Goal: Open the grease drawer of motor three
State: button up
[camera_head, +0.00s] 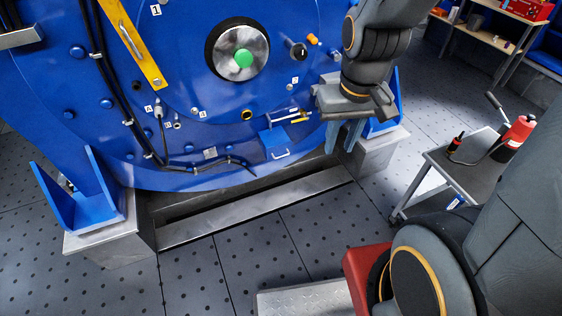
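A large blue motor (110,125) fills the left and middle of the view. A small blue drawer (272,137) with a pale bar handle (281,155) sits low on its face, right of centre. I cannot tell whether the drawer is fully in or slightly out. My gripper (345,148) points down to the right of the drawer, apart from its handle in the picture. Its two grey-blue fingers are spread with nothing visible between them. No number three naming the motor is readable.
A metal step (258,208) runs below. A grey cart (460,175) with a red bottle (516,135) stands right. The dotted floor in front is mostly clear.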

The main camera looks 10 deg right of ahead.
aim_at(282, 150)
jog(key=u, duration=0.8)
jog(key=i, duration=0.75)
jog(key=z, duration=0.9)
